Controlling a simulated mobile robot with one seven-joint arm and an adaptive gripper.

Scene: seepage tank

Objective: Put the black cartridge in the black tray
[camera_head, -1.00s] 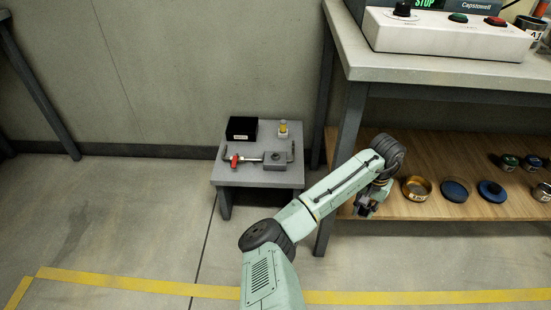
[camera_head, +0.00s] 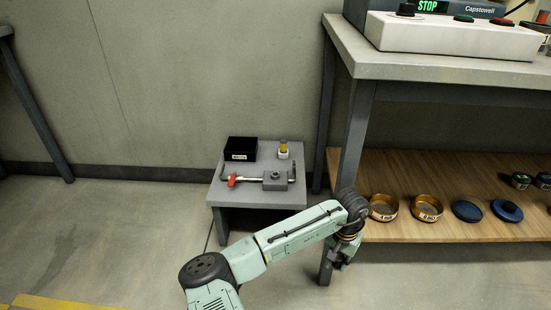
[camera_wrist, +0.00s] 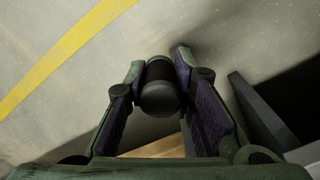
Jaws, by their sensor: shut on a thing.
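My gripper (camera_head: 338,258) is at the lower right end of my arm in the head view, in front of the wooden shelf. In the wrist view, my gripper (camera_wrist: 159,62) is shut on a dark cylinder, the black cartridge (camera_wrist: 160,92), with its round end facing the camera. The cartridge is held above the floor. The black tray (camera_head: 241,148) is a black box with a white label, at the back left of a small grey table (camera_head: 262,199). My gripper is to the right of and well apart from the tray. The inside of the tray is too dark to make out.
A pipe fitting with a red handle (camera_head: 233,181) lies in front of the tray. A small yellow-topped bottle (camera_head: 283,149) stands at the back right of the table. The workbench leg (camera_head: 345,150) and wooden shelf (camera_head: 400,228) with several dishes are on the right.

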